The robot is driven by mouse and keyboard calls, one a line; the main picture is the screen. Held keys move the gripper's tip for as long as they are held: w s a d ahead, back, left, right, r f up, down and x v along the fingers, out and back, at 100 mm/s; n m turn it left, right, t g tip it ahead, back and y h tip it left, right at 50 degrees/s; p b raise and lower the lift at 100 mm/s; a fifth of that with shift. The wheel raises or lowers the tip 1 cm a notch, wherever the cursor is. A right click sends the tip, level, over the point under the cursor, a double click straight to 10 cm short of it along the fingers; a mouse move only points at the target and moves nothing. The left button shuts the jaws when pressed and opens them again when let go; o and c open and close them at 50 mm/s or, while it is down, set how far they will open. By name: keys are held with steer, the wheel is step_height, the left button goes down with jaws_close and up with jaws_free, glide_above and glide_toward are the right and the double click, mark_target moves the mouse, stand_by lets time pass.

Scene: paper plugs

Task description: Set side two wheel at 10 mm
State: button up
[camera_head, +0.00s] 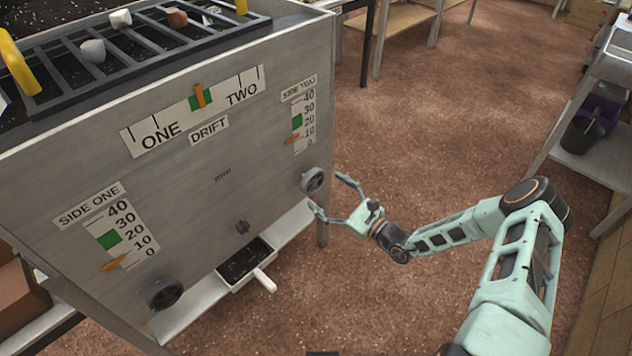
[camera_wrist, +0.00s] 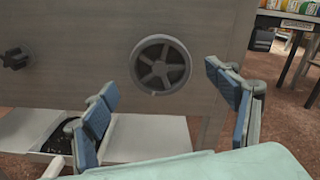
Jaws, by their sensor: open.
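The side two wheel (camera_head: 312,180) is a dark spoked handwheel at the right end of the grey machine panel. It shows face-on in the wrist view (camera_wrist: 160,64). The side two scale (camera_head: 303,119) is above it, with a green block near 20 and an orange pointer (camera_head: 292,140) near 10, just above 0. My gripper (camera_head: 332,197) is open and empty, in front of the wheel and slightly right of it. In the wrist view its fingers (camera_wrist: 165,115) stand apart, with the wheel beyond and between them. I see no clear contact with the wheel.
The side one wheel (camera_head: 165,294) and side one scale (camera_head: 122,237) are at lower left. A drift scale (camera_head: 196,111) is above. Open floor lies to the right.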

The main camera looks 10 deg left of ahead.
mark_target(315, 183)
stand_by(0.4)
steer(key=shift+b+x, duration=0.45)
steer(key=shift+x, duration=1.55)
steer(key=shift+c, duration=0.2)
steer(key=c, duration=1.1)
steer(key=shift+d, duration=0.1)
